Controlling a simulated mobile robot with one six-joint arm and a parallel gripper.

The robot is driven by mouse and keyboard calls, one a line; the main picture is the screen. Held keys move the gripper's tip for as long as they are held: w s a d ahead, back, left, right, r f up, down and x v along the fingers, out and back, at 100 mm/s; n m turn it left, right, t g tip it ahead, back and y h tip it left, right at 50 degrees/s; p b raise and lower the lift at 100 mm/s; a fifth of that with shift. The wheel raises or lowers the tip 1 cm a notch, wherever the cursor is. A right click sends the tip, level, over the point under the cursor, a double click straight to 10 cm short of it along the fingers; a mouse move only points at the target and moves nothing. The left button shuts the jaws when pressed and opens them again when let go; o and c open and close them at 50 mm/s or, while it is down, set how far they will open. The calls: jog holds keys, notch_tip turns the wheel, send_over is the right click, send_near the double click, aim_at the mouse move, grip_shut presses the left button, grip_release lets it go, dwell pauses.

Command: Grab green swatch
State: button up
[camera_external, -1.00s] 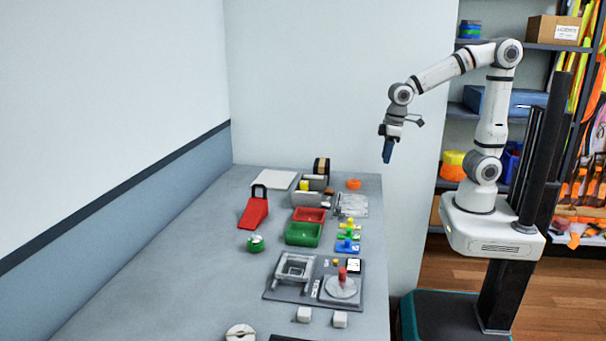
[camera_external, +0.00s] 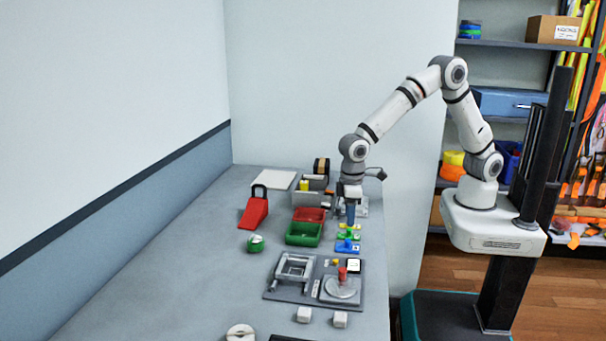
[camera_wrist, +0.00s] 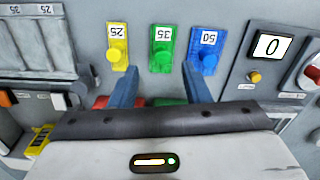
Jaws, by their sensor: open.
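The green swatch (camera_wrist: 162,48) is a small green plate marked 35 with a round green knob, seen in the wrist view between a yellow swatch (camera_wrist: 117,45) and a blue swatch (camera_wrist: 207,48). I cannot tell the exact height left above the knob.
A green tray (camera_external: 303,234) and a red tray (camera_external: 309,214) sit left of the swatches. A grey fixture plate (camera_external: 318,290) with a dial and a small display (camera_external: 354,265) lies nearer the camera. The table's left side is mostly clear.

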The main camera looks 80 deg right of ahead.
aim_at(349, 229)
jog(key=f, duration=0.4)
jog(key=shift+a+f+p, duration=0.2)
jog(key=shift+f+p, duration=0.1)
jog(key=shift+p, duration=0.1)
grip_shut()
